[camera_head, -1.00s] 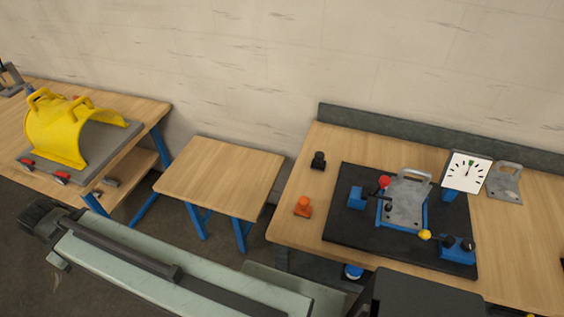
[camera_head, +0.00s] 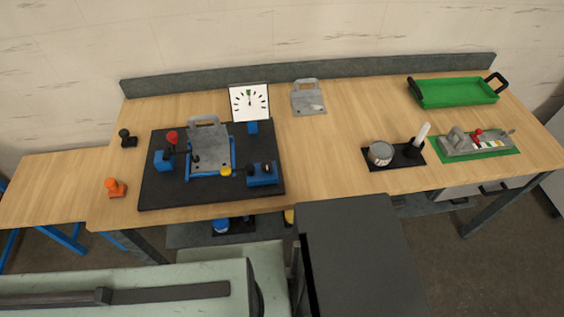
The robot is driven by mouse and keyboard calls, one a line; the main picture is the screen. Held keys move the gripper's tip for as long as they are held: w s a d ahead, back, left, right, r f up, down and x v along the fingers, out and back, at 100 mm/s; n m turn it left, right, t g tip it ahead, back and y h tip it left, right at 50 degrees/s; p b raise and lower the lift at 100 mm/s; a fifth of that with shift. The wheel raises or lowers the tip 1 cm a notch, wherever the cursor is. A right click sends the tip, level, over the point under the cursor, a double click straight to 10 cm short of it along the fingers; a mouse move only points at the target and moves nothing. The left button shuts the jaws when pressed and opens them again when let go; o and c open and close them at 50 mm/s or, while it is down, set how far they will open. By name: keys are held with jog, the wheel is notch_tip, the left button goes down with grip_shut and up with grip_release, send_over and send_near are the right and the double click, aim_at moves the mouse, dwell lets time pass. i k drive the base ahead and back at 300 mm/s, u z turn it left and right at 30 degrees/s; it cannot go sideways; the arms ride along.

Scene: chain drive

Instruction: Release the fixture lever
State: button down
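A blue fixture (camera_head: 231,155) stands on a black mat (camera_head: 160,196) on the workbench, left of the picture's middle. It carries a grey metal plate (camera_head: 209,149) with a loop handle at its top. A lever with a red knob (camera_head: 172,137) stands at the plate's left side, by a blue block (camera_head: 163,161). A yellow knob (camera_head: 225,171) sits at the plate's lower right edge, beside another blue block (camera_head: 262,174). I cannot tell which of the two is the fixture lever. My gripper is out of view.
A dial gauge (camera_head: 249,102) stands behind the fixture. An orange piece (camera_head: 115,188) and a black piece (camera_head: 127,138) stand left of the mat. A green tray (camera_head: 456,92) is at the back right.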

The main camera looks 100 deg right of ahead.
aim_at(249, 169)
jog(key=u, duration=0.05)
jog(key=k, duration=0.4)
jog(key=u, duration=0.75)
jog(key=i, duration=1.95)
jog(key=z, duration=4.7)
jog(key=i, duration=1)
jog(key=z, duration=0.1)
